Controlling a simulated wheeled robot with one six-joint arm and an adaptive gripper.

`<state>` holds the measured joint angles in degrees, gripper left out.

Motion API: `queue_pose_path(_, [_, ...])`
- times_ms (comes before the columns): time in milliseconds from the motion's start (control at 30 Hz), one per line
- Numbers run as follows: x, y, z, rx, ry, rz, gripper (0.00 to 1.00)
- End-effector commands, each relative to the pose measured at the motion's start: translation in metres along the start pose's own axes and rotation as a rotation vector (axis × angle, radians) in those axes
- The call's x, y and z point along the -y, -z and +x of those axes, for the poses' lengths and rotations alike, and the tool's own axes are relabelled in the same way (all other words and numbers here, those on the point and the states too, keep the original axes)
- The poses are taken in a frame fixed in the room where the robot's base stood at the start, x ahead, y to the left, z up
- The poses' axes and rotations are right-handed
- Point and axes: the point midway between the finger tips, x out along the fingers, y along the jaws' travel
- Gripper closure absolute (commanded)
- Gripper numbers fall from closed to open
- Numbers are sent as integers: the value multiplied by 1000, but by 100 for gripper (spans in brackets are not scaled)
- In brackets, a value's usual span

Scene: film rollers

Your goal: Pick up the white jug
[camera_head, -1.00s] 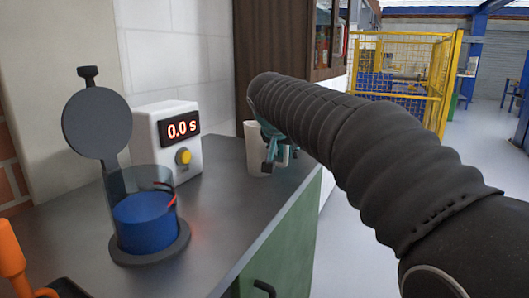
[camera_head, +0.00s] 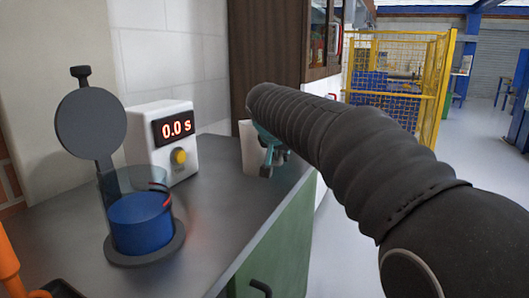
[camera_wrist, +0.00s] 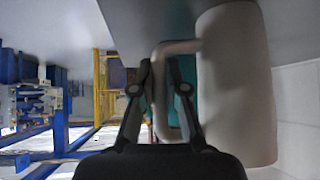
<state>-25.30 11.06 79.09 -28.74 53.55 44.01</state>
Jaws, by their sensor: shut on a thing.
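The white jug (camera_head: 249,150) is at the far right end of the grey counter, partly hidden behind my arm and gripper. In the wrist view the jug (camera_wrist: 236,85) fills the right side, with its handle (camera_wrist: 178,47) toward the left. My gripper (camera_wrist: 161,75) is shut on the handle, with its fingers around the handle's upright bar. In the head view my gripper (camera_head: 270,158) is teal and dark, just right of the jug body. The jug looks slightly tilted in the head view. I cannot tell whether its base touches the counter.
A white timer box (camera_head: 162,143) reading 0.0 s stands left of the jug. A clear cylinder with a blue core (camera_head: 140,222) and a raised dark round lid (camera_head: 91,123) stands nearer. A dark wooden cabinet (camera_head: 266,50) rises behind. Open floor lies right of the counter.

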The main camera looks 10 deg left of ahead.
Motion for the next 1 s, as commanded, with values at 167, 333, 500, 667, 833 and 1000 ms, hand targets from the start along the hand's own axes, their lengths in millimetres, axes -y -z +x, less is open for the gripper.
queue_pose_path(167, [0, 5, -4, -2, 1, 1, 100])
queue_pose_path(333, [1, 22, -22, -4, 2, 3, 100])
queue_pose_path(500, [-24, 41, -39, -5, -2, 7, 100])
queue_pose_path(667, [-58, 57, -53, -4, -2, 6, 100])
queue_pose_path(833, [-87, 71, -65, -4, -1, 5, 100])
queue_pose_path(1000, [-106, 79, -72, -2, -1, 3, 100])
